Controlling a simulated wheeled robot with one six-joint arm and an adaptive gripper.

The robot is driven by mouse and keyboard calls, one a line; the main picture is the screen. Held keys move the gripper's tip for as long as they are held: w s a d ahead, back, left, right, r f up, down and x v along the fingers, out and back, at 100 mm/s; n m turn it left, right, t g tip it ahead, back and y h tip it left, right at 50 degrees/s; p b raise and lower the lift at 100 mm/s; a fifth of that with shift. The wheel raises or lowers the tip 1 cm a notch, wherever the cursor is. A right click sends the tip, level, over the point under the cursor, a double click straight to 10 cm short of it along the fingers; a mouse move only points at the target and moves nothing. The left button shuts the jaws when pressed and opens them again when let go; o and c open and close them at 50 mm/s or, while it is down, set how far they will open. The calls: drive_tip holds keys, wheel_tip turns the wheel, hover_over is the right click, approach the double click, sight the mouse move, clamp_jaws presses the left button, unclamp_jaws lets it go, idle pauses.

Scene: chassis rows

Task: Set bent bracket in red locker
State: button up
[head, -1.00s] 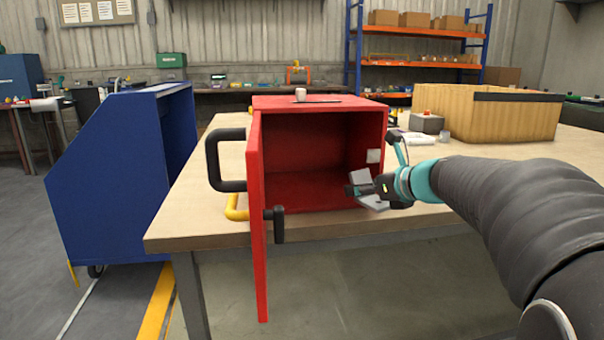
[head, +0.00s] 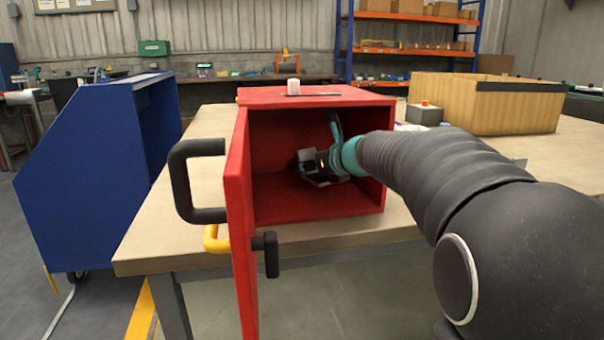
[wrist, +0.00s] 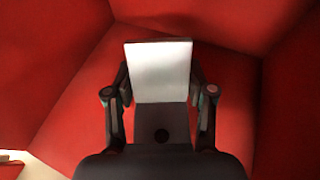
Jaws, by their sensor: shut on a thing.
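The red locker (head: 310,97) stands on the workbench with its door (head: 240,215) swung open toward me. My gripper (head: 312,165) is inside the locker opening and shut on the bent bracket (head: 322,180), a grey metal piece. In the wrist view the bracket (wrist: 160,70) shows as a pale flat plate between the fingers, with red locker walls around it. The bracket appears held just above the locker floor; whether it touches the floor I cannot tell. My arm enters from the right and hides part of the locker's right side.
The workbench (head: 165,230) carries a wooden crate (head: 515,105) and a grey box with a red button (head: 425,114) to the right. A blue cabinet (head: 85,180) stands at left. A black door handle (head: 182,180) juts leftward.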

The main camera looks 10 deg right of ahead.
sight(305, 187)
drive_tip(key=shift+w+a, duration=0.15)
drive_tip(key=shift+w+a+f+b, duration=0.4)
drive_tip(key=shift+w+f+b, duration=0.25)
drive_tip(key=shift+f+b, duration=0.05)
drive_tip(key=shift+s+d+f+b, duration=0.15)
drive_tip(key=shift+d+f+b, duration=0.05)
drive_tip(key=shift+f+b, duration=0.8)
drive_tip(key=shift+a, duration=0.15)
drive_tip(key=shift+f+b, duration=0.2)
drive_tip(key=shift+b, duration=0.1)
drive_tip(key=o, duration=1.3)
drive_tip(key=shift+r, duration=0.1)
